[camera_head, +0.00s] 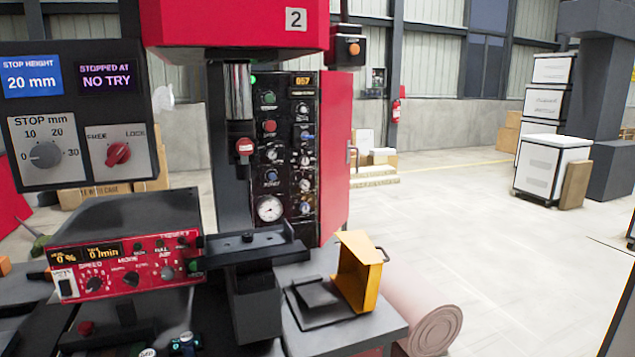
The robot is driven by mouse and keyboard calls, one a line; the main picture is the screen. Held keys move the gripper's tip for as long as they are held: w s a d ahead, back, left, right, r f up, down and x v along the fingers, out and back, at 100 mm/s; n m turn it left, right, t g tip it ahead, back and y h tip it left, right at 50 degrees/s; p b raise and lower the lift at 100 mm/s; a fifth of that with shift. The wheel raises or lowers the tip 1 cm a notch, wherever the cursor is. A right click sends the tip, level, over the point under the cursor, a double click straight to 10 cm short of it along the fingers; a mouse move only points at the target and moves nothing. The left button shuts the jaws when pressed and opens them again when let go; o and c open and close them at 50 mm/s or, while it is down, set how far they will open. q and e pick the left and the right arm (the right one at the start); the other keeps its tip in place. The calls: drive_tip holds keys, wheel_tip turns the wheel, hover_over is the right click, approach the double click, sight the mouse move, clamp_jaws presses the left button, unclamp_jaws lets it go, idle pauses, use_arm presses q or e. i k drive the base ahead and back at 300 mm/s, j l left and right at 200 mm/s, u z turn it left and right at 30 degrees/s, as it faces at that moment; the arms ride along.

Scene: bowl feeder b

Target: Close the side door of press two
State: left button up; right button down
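A grey handle (352,152) sits at the red panel's right edge. From this angle I cannot tell how far the door is open. Neither of my grippers is in view.
A yellow open box with a handle (360,272) stands on the grey press table (375,328). A pink roll (432,332) lies at its right. Control boxes (80,115) fill the left. White cabinets (550,165) stand far right. The floor (470,220) between is clear.

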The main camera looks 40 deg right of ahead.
sight(335, 89)
drive_tip(key=l+u, duration=0.35)
drive_tip(key=l, duration=0.6)
drive_tip(key=l+u, duration=0.35)
drive_tip(key=l, duration=0.6)
